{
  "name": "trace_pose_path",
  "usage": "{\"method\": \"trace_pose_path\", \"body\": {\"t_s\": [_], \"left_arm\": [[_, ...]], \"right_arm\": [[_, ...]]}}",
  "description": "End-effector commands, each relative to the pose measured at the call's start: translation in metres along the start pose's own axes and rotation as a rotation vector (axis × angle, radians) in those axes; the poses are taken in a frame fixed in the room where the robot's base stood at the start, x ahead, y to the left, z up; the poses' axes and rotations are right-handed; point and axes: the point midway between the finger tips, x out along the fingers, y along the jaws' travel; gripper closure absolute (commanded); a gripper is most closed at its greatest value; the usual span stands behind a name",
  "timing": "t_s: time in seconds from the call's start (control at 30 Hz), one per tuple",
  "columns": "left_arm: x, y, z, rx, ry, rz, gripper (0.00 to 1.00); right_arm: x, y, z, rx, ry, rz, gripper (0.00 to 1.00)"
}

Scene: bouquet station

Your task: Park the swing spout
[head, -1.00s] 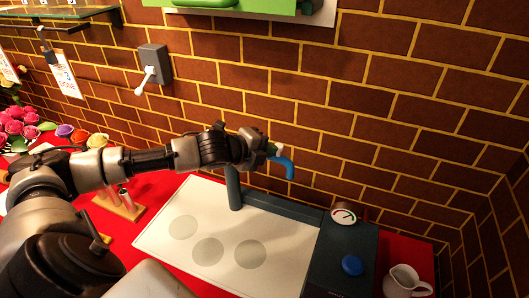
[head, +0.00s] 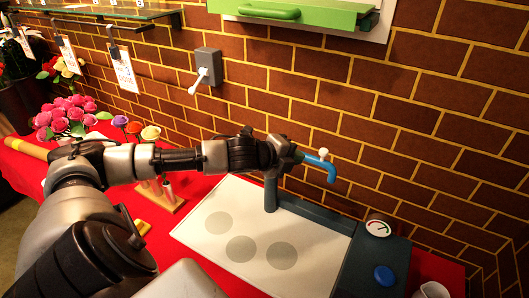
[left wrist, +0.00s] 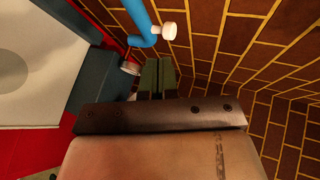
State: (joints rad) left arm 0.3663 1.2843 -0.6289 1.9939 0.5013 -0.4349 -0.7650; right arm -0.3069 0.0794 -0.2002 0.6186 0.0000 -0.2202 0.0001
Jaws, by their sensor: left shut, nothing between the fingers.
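The swing spout (head: 316,160) is a blue pipe with a bent-down end and a small white knob on top. In the head view it sticks out to the right above a dark base with an upright post (head: 270,193). My left gripper (head: 298,155) overlaps its near part, so where it joins the post is hidden. In the left wrist view the blue spout (left wrist: 142,20) and its white knob (left wrist: 169,30) lie just beyond the fingers. The left gripper's greenish fingers (left wrist: 158,72) are shut together and empty, apart from the spout in that view. My right gripper is not in view.
A white board (head: 215,245) with three grey discs lies on the red table below the arm. A dial (head: 377,228) and blue button (head: 384,275) sit to its right. A white jug (head: 432,290) stands at the lower right. The brick wall (head: 400,120) is close behind.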

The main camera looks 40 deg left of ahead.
Motion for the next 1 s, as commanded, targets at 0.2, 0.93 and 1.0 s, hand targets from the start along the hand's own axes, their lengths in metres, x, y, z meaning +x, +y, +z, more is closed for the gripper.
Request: {"method": "trace_pose_path", "body": {"t_s": [0.2,0.93,1.0], "left_arm": [[-0.026,0.006,0.001,0.005,-0.002,0.003,1.00],[-0.086,0.002,-0.002,0.002,0.001,0.001,1.00],[-0.087,0.002,-0.002,0.000,0.002,0.001,1.00]], "right_arm": [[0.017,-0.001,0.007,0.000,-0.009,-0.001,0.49],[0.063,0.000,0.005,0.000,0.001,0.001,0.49],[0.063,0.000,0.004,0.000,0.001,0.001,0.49]]}}
